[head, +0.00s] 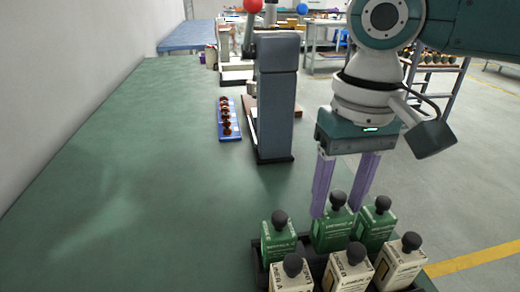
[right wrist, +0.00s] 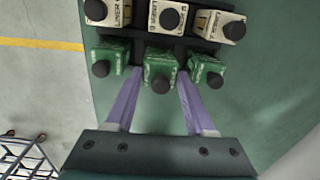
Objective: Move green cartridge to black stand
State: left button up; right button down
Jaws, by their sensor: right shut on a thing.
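Three green cartridges with black caps stand in a row in a black stand (head: 257,272) at the bottom of the head view: a left one (head: 279,240), a middle one (head: 332,232) and a right one (head: 376,228). My right gripper (head: 338,203) reaches down from above with its purple fingers on either side of the middle green cartridge. The right wrist view shows this gripper (right wrist: 160,76) shut on the middle green cartridge (right wrist: 161,66), which is still in the row. The finger contact is partly hidden. My left gripper is out of view.
Cream cartridges (head: 348,268) fill the row beside the green ones. A grey machine column (head: 276,100) stands farther back, with a blue tray (head: 228,120) of copper-coloured parts to its left. The green table (head: 130,170) is clear on the left.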

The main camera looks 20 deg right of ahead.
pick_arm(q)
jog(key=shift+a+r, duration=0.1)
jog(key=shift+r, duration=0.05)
pick_arm(e)
jog(key=shift+r, duration=0.2)
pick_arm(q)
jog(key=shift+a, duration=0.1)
pick_arm(e)
jog(key=shift+f, duration=0.2)
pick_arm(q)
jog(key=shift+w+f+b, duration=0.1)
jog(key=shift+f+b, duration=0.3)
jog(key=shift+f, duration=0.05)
pick_arm(e)
jog(key=shift+f, duration=1.15)
jog(key=shift+c, duration=0.9)
grip_release()
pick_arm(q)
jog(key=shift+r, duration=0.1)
pick_arm(e)
notch_tip(320, 180, up, 2)
jog(key=p, duration=0.3)
jog(key=shift+r, duration=0.1)
jog(key=shift+r+p, duration=1.2)
jog(key=shift+p, duration=0.45)
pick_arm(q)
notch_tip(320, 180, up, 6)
